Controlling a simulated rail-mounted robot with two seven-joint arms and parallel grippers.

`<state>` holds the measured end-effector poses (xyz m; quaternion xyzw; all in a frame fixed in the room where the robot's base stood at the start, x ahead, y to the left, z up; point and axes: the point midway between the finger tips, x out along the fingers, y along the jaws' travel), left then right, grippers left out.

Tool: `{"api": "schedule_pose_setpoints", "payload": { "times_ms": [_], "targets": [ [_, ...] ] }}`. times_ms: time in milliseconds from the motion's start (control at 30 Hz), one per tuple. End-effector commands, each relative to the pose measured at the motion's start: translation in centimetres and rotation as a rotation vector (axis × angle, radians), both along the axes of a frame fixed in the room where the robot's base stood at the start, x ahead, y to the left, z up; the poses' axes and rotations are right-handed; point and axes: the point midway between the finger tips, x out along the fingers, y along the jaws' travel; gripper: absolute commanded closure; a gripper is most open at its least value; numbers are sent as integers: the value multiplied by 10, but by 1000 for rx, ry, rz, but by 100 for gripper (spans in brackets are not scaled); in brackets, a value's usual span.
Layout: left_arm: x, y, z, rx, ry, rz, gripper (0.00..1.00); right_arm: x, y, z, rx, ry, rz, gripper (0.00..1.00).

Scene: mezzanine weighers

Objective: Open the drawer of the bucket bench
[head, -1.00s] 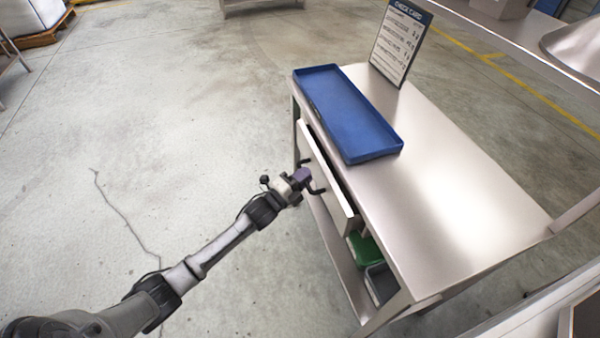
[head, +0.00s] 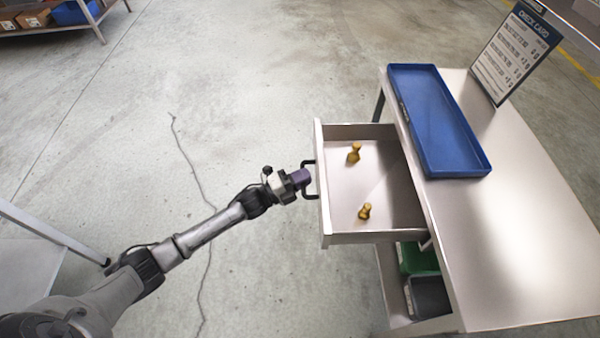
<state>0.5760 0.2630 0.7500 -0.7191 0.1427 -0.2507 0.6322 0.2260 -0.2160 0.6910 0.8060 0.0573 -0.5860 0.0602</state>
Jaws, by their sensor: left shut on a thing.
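The bucket bench (head: 530,215) is a metal table on the right. Its drawer (head: 330,238) is pulled well out to the left, and its inside shows. Two small brass-coloured pieces (head: 354,153) and (head: 365,211) stand or lie in the drawer, apart from each other. The drawer's dark handle (head: 311,195) is on its front. My left gripper (head: 305,179) is shut on the handle, with the fingertips partly hidden against it. My right gripper is not in view.
A blue tray (head: 483,170) lies on the bench top, with a check card (head: 517,50) standing behind it. Green (head: 418,258) and grey (head: 430,296) bins sit on the lower shelf. A rack (head: 92,22) stands far left.

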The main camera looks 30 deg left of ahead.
Motion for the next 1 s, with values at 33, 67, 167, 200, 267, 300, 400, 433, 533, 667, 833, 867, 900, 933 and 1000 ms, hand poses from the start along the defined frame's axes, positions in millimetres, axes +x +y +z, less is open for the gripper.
{"api": "schedule_pose_setpoints", "payload": {
  "times_ms": [33, 67, 167, 200, 267, 300, 400, 433, 533, 667, 833, 867, 900, 933, 1000],
  "targets": [
    [0, -1, 1, 0, -2, -6, 100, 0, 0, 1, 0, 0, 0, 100],
    [0, -1, 1, 0, -2, -9, 100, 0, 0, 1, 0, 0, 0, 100],
    [0, -2, 1, 0, -2, -16, 100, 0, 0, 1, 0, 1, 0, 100],
    [-1, -2, 1, 0, -2, -17, 100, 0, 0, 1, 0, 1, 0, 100],
    [-1, -2, 0, 0, -2, -18, 100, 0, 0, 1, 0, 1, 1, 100],
    [-1, -2, 0, 0, -2, -18, 100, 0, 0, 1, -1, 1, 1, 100],
    [-1, -2, 0, 0, -2, -18, 100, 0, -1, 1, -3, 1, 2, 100],
    [-1, -2, 0, 0, -2, -18, 100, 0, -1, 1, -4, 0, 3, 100],
    [-1, -2, 0, 0, -2, -18, 100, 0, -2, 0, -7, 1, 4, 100],
    [-1, -2, 0, 0, -2, -18, 76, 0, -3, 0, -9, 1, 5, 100],
    [-1, -2, 0, 0, 0, -17, 61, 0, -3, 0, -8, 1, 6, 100],
    [-1, -2, 0, 0, 0, -17, 61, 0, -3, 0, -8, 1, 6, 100],
    [-1, -2, 0, 0, 0, -17, 61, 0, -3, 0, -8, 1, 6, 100],
    [-1, -2, 0, 0, 0, -17, 61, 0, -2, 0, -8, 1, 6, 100],
    [-1, -2, 0, 0, 0, -17, 61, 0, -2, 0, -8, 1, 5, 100]
  ]
}}
